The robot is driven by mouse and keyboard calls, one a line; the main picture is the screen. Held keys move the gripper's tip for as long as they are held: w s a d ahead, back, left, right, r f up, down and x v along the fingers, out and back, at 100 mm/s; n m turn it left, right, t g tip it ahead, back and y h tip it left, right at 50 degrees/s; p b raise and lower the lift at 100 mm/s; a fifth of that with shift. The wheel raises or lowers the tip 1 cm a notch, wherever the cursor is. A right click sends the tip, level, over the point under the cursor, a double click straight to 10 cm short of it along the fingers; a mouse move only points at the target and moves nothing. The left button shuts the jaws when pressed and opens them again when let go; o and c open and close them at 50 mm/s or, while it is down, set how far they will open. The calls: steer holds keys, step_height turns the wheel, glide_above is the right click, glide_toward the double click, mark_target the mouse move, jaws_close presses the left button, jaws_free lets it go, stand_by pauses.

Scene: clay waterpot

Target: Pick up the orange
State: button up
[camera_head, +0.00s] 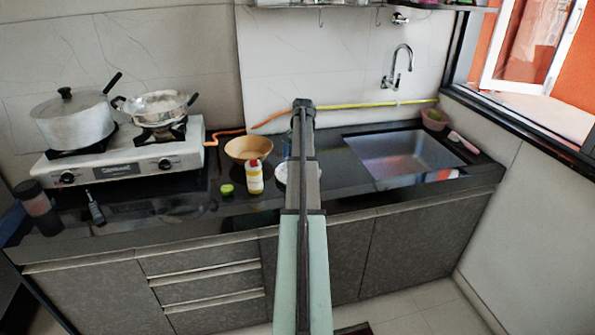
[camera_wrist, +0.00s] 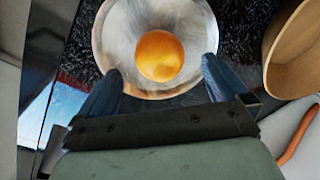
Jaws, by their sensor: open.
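The orange (camera_wrist: 160,56) is round and bright, and sits inside a shiny metal bowl (camera_wrist: 108,38) in the wrist view. My gripper (camera_wrist: 161,66) is open, with one blue finger on each side of the orange in the picture. The fingertips overlap the near rim of the bowl in view; I cannot tell how far above it they are. Nothing is between the fingers except the view of the orange and bowl. In the head view my arm hides the orange and my fingers; only a pale edge of the bowl (camera_head: 281,173) shows beside the arm.
A wooden bowl (camera_head: 249,149) stands beside the metal bowl and also shows in the wrist view (camera_wrist: 297,60). A yellow-white bottle (camera_head: 255,178) and a green lid-like item (camera_head: 227,189) are close by. The stove (camera_head: 120,155) is left; the sink (camera_head: 400,155) is right.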

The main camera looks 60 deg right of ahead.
steer(key=shift+w+d+f, duration=0.1)
steer(key=shift+f, duration=1.2)
steer(key=shift+w+d+f, duration=0.1)
steer(key=shift+f, duration=1.15)
steer(key=shift+c, duration=0.4)
steer(key=c, duration=1.1)
